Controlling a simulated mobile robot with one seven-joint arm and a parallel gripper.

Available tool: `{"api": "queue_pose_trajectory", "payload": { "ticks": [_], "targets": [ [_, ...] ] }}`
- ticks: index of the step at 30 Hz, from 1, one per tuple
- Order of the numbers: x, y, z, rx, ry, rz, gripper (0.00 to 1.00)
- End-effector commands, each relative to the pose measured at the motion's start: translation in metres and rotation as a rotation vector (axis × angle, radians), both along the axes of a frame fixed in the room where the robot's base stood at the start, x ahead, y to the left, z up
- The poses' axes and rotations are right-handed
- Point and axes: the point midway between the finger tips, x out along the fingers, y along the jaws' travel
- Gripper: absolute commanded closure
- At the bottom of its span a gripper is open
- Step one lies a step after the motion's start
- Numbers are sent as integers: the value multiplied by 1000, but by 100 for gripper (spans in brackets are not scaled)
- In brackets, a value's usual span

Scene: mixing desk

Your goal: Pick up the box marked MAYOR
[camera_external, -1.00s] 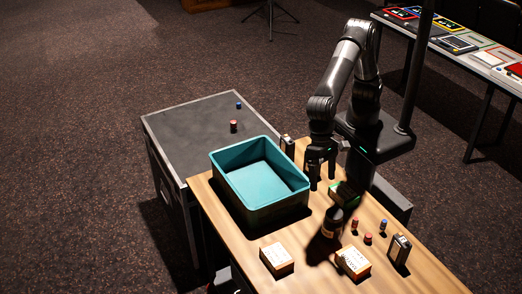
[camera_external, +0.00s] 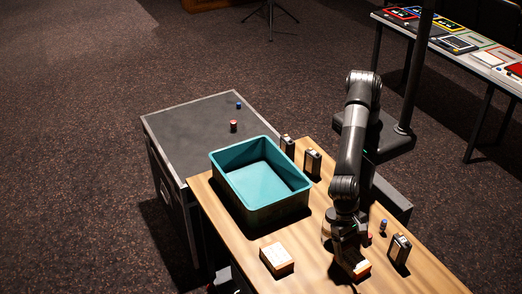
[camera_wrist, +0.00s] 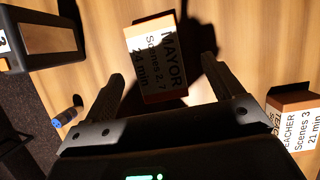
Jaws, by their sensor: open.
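The box marked MAYOR (camera_wrist: 155,60) is white and orange and lies on the wooden table, ahead of my gripper (camera_wrist: 163,78) in the wrist view. My gripper is open, with one finger on each side of the box's near end.
A box marked TEACHER (camera_wrist: 292,122) lies to the right; it is at the table's front in the external view (camera_external: 277,258). A black labelled case (camera_external: 399,249) and a small blue cylinder (camera_external: 384,226) stand at right. A teal bin (camera_external: 229,193) stands left.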

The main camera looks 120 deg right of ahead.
Motion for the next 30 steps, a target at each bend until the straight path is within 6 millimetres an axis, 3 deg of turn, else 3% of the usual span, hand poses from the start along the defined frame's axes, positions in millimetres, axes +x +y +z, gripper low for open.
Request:
{"api": "queue_pose_trajectory", "payload": {
  "ticks": [13, 30],
  "targets": [
    [-6, 14, -49, 1, -1, 0, 15],
    [-6, 15, -54, 1, -1, 0, 15]
  ]
}}
